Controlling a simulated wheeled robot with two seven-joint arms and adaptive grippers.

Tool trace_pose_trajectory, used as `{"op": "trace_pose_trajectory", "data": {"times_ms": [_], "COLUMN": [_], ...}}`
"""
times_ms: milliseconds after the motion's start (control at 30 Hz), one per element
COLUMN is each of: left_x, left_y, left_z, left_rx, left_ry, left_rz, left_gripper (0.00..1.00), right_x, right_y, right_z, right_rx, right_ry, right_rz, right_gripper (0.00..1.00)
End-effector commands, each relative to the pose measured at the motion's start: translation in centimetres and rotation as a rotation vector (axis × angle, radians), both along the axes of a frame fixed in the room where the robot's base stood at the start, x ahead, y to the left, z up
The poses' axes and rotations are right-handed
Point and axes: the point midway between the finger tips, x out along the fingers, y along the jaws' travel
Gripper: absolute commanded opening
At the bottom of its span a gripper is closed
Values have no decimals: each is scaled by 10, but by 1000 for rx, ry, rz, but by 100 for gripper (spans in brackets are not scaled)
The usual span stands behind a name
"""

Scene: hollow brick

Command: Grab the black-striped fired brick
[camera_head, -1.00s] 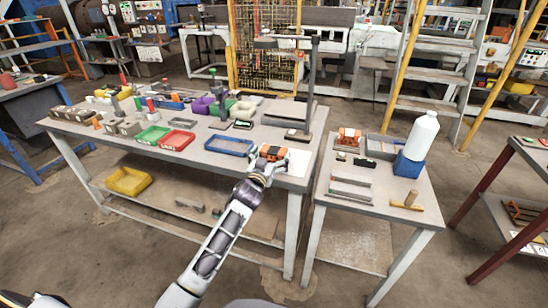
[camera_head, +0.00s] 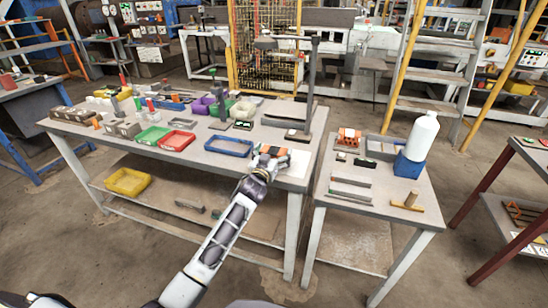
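An orange-red brick with dark markings (camera_head: 273,150) is at the right front part of the long workbench, by a pale sheet. My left gripper (camera_head: 270,160) is at this brick, its white fingers reaching toward the brick's near side and partly covering it. Whether the fingers touch or close on the brick is too small to tell. A second orange brick with pale and dark parts (camera_head: 348,138) stands on the smaller table to the right. My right gripper is not in view.
The long workbench (camera_head: 200,158) carries a blue tray (camera_head: 228,147), a red tray (camera_head: 177,141), a green tray (camera_head: 152,136) and a stand (camera_head: 308,95). The small table (camera_head: 385,196) holds metal bars, a blue block with a white bottle (camera_head: 421,135), and a wooden mallet-like tool (camera_head: 409,202).

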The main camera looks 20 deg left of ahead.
Motion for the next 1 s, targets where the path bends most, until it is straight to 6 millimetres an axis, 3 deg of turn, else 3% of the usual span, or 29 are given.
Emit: {"op": "trace_pose_trajectory", "data": {"times_ms": [67,300,667,833,1000], "left_x": [0,0,0,0,0], "left_y": [0,0,0,0,0], "left_z": [0,1,7,23,47], "left_rx": [0,0,1,2,1], "left_ry": [0,-2,-3,-5,-5], "left_rz": [0,0,0,0,0], "left_gripper": [82,51,51,51,51], "right_x": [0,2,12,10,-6], "right_y": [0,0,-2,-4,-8], "right_z": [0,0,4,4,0], "right_rx": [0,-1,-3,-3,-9], "right_ry": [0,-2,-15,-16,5], "right_rz": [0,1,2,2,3], "right_gripper": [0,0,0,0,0]}}
